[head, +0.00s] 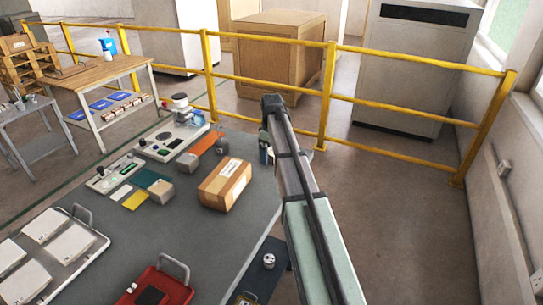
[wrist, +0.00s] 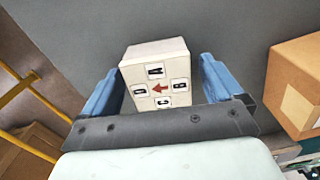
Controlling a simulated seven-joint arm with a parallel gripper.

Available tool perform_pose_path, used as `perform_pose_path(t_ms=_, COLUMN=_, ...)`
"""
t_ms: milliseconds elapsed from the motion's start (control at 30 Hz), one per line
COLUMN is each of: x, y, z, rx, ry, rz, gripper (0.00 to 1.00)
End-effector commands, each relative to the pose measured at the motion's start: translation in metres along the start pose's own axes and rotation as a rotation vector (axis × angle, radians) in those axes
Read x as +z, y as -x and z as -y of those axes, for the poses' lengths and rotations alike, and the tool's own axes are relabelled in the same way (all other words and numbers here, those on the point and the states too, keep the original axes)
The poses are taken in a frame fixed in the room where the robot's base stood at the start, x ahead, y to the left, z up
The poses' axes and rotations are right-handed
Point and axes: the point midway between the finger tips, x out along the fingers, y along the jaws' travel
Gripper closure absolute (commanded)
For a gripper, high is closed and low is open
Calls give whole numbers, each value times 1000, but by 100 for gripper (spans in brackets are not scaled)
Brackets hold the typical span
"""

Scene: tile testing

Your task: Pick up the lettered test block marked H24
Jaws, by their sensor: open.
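A pale, off-white block (wrist: 140,53) lies on the grey table in the wrist view. My gripper (wrist: 160,75) is open, with one blue finger on each side of the block. I cannot tell whether either finger touches it. In the head view my gripper (head: 265,154) is at the table's far right edge, mostly behind my arm, and I cannot make out the block there.
A cardboard box (head: 225,184) sits just left of my gripper on the table; it also shows at the right in the wrist view (wrist: 300,85). Test devices (head: 170,140) stand farther left. A red tray (head: 160,288) and a white-tile tray (head: 85,265) are nearer. A yellow railing (head: 330,95) runs behind.

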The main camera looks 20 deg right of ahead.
Motion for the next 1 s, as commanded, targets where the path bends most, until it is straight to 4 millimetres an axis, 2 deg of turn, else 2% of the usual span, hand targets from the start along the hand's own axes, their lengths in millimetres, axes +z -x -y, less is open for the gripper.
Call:
perform_pose_path(t_ms=267, x=0, y=-4, z=0, rx=1, ry=0, rz=-1, gripper=7)
perform_pose_path(t_ms=1000, x=0, y=-4, z=0, rx=0, ry=0, rz=0, gripper=78)
